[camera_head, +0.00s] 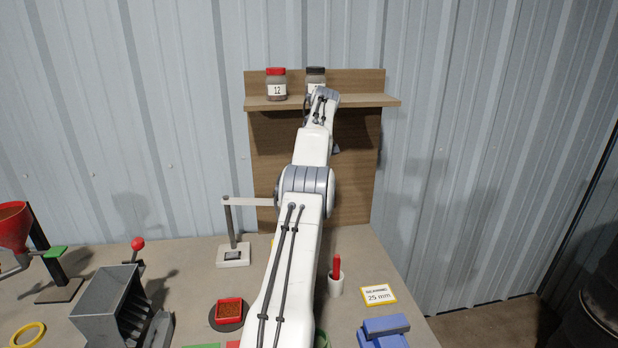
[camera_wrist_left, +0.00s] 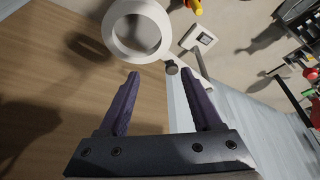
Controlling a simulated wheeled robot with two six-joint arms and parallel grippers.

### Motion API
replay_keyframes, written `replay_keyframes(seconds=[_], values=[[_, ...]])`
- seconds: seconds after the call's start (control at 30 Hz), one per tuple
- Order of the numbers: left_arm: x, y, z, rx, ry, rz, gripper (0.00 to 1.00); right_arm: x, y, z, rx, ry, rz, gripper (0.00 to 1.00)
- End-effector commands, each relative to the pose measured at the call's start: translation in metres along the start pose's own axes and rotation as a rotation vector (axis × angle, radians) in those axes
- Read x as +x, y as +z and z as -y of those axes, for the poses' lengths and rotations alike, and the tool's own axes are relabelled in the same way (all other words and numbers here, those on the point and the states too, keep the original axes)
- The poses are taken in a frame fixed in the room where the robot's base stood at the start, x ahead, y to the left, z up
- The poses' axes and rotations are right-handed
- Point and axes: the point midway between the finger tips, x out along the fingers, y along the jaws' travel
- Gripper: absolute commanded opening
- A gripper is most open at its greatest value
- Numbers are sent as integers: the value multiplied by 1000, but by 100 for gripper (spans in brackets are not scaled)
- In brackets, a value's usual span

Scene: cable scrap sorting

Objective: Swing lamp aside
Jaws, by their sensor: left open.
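The lamp (camera_head: 248,201) has a white arm on a thin grey post that rises from a small pale base (camera_head: 233,256). In the head view its right end is hidden behind my left arm. In the left wrist view the lamp's white ring head (camera_wrist_left: 112,36) shows just beyond the fingertips, with a dark knob (camera_wrist_left: 171,67) beside it. Its base (camera_wrist_left: 198,40) lies farther off. My left gripper (camera_wrist_left: 158,76) is open, its two purple fingers spread, with nothing held between them. I cannot tell whether a fingertip touches the ring.
A wooden shelf (camera_head: 385,99) holds a red-lidded jar (camera_head: 276,88) and a dark-lidded jar (camera_head: 316,75) near my wrist.

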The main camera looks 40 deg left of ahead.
Motion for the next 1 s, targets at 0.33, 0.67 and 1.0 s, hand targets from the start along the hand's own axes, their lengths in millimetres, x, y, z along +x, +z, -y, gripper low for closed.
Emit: replay_keyframes(seconds=[0.33, 0.67, 1.0], values=[[-25, 17, -6, -1, -1, 0, 66, 5, 0, 0, -1, 0, -1, 0], [-25, 17, -6, -1, -1, 0, 66, 5, 0, 0, -1, 0, -1, 0], [-25, 16, -5, -2, -1, 0, 66, 5, 0, 0, -1, 0, 0, 0]])
